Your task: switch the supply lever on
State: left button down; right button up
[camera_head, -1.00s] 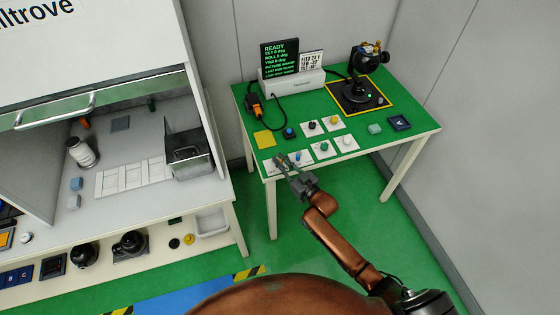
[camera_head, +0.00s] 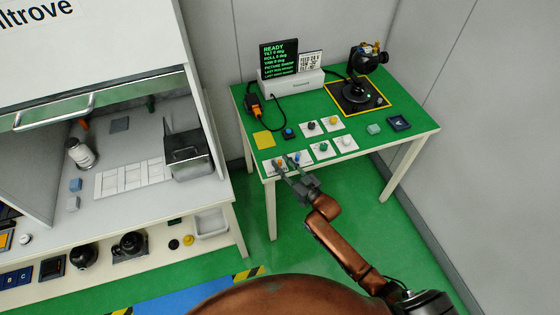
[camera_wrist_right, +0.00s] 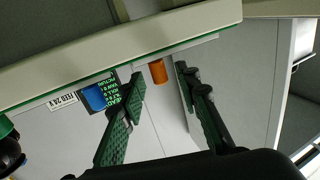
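An orange lever-like knob (camera_head: 279,162) and a blue one (camera_head: 297,157) stand on white plates at the front left edge of the green table; I cannot read which one is the supply lever. My right gripper (camera_head: 284,168) is open at this edge, with its fingers apart close to the orange knob. In the right wrist view the orange knob (camera_wrist_right: 157,71) shows between the open fingertips (camera_wrist_right: 160,76), with no clear contact. The blue knob (camera_wrist_right: 95,97) is outside the left finger. My left gripper is not in view.
A screen reading READY (camera_head: 279,57) and a gimbal camera (camera_head: 362,62) stand at the back.

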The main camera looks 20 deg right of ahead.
jog(key=v, duration=1)
jog(key=shift+s, duration=0.2)
jog(key=shift+d, duration=0.1)
